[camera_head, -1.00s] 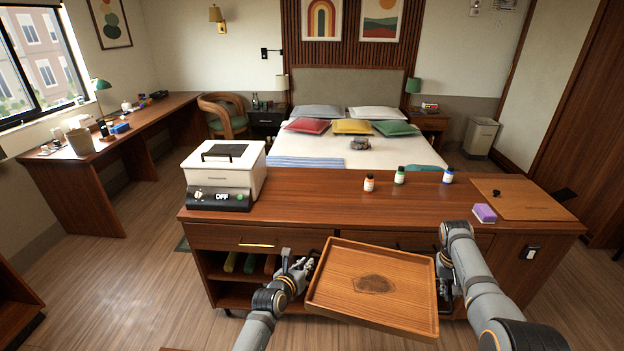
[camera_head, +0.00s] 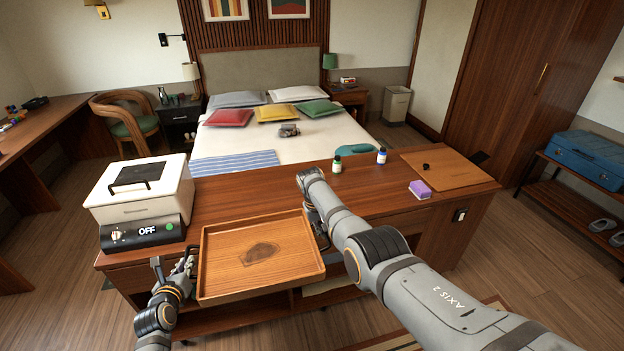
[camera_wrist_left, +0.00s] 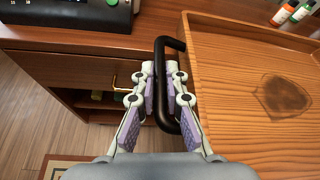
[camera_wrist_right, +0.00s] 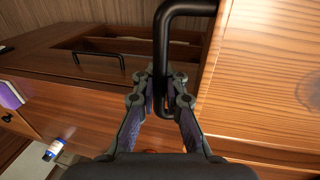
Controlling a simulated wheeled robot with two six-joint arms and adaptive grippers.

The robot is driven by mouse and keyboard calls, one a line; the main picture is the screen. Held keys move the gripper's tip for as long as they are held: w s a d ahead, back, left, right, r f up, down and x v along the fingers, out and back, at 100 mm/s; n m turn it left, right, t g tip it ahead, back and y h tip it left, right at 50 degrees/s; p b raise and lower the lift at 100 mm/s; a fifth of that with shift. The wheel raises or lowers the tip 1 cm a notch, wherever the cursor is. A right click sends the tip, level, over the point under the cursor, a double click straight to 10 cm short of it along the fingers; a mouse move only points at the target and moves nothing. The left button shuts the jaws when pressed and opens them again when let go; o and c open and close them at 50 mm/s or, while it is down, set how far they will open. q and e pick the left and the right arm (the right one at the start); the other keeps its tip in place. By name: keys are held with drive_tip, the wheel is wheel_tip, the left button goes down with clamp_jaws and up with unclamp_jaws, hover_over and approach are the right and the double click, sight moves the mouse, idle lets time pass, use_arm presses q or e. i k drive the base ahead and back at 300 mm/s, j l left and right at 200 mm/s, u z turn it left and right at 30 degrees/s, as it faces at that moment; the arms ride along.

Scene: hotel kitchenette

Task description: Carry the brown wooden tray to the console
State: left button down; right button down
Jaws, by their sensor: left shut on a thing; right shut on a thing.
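The brown wooden tray (camera_head: 262,262), with a dark mark in its middle, looks about level and empty. My left gripper (camera_head: 188,268) is shut on its left black handle (camera_wrist_left: 162,85). My right gripper (camera_head: 320,238) is shut on its right black handle (camera_wrist_right: 163,60). The wooden console (camera_head: 235,187) stands at the foot of the bed. The tray's far part overlaps the console top in the head view; I cannot tell whether it touches it. My right arm hides part of the console top.
A white appliance (camera_head: 140,190) with an OFF display stands at the console's left end. A green-labelled bottle (camera_head: 337,164), a blue-labelled bottle (camera_head: 381,156), a purple block (camera_head: 420,189) and a wooden board (camera_head: 445,168) are to the right. The console top between appliance and arm looks clear.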

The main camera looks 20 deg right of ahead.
sight(260, 209)
drive_tip(key=i+l, duration=0.1)
drive_tip(key=i, duration=0.35)
drive_tip(key=i+l, duration=0.1)
drive_tip(key=i, duration=0.3)
